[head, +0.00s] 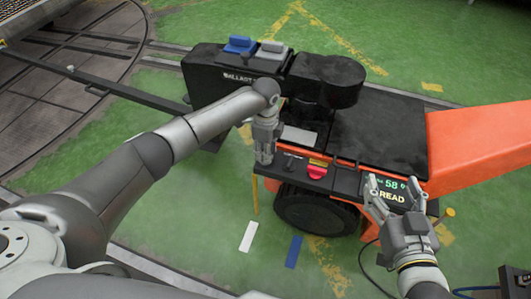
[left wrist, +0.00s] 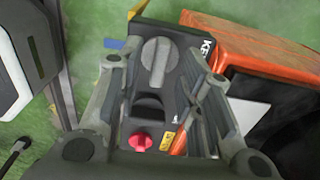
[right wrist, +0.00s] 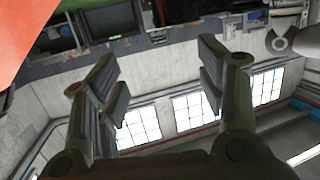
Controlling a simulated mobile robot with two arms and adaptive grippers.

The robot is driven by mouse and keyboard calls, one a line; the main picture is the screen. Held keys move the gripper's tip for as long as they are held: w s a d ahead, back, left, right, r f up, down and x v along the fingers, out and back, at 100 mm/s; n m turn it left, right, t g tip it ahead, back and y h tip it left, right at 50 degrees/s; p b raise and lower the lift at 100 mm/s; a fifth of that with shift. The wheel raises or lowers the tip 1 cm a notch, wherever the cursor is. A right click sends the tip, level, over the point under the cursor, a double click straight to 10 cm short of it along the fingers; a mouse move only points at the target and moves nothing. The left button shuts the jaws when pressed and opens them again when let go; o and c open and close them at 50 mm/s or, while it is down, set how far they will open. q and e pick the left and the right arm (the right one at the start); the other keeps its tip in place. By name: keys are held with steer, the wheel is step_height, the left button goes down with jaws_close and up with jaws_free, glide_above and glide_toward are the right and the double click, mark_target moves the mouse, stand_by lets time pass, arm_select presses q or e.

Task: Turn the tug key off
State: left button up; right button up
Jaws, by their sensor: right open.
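The tug's key knob (left wrist: 158,62) is a round grey dial with a raised bar, on a dark panel with a partly hidden KEY label (left wrist: 207,47). The bar runs roughly up and down in the left wrist view. My left gripper (head: 264,158) points down at the left end of the tug's control panel (head: 343,182) and hides the knob in the head view. Its fingers are open, one on each side of the knob, with gaps visible. My right gripper (head: 395,192) is open and empty, pointing up in front of the tug's display (head: 391,188).
A red button (head: 317,172) sits beside the key on the panel; it also shows in the left wrist view (left wrist: 140,142). A black ballast box (head: 215,82) carries blue (head: 240,45) and grey (head: 270,52) blocks. The orange tug body (head: 480,150) extends right. A cable (head: 368,270) hangs near my right gripper.

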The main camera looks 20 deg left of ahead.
arm_select(q)
steer(key=shift+f, duration=0.55)
arm_select(e)
steer(key=shift+w+a+r+t, duration=0.15)
steer(key=shift+r+t, duration=0.15)
steer(key=shift+r, duration=0.2)
steer(key=shift+w+a+r+t, duration=0.1)
steer(key=shift+r+t, duration=0.2)
steer(key=shift+r, duration=0.15)
arm_select(q)
steer(key=shift+c, duration=0.3)
jaws_close()
